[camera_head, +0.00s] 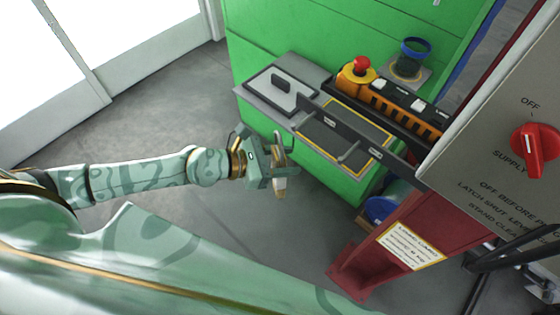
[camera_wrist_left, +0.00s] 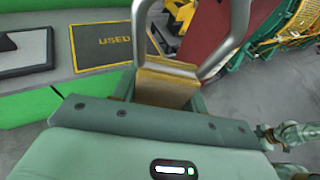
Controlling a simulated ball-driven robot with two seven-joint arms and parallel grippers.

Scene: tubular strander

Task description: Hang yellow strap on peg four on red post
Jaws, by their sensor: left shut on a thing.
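My left gripper (camera_head: 281,172) is shut on the yellow strap, in open air left of the grey peg bar and in front of the green cabinet. A short pale end of the strap (camera_head: 280,188) shows below the jaws. The dark peg bar (camera_head: 355,135) carries short pegs and small labels too small to read. The red post (camera_head: 412,225) stands to the right, partly hidden by the grey panel. What seems to be my right gripper (camera_wrist_left: 268,136) is small at the right.
The green cabinet (camera_head: 255,70) carries a grey tray (camera_head: 280,88) and a dark mat (camera_wrist_left: 105,47) marked USED. A red button box (camera_head: 358,72) and a blue-rimmed cup (camera_head: 412,58) stand behind the bar. The grey switch panel (camera_head: 490,120) blocks the right. Floor is free at left.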

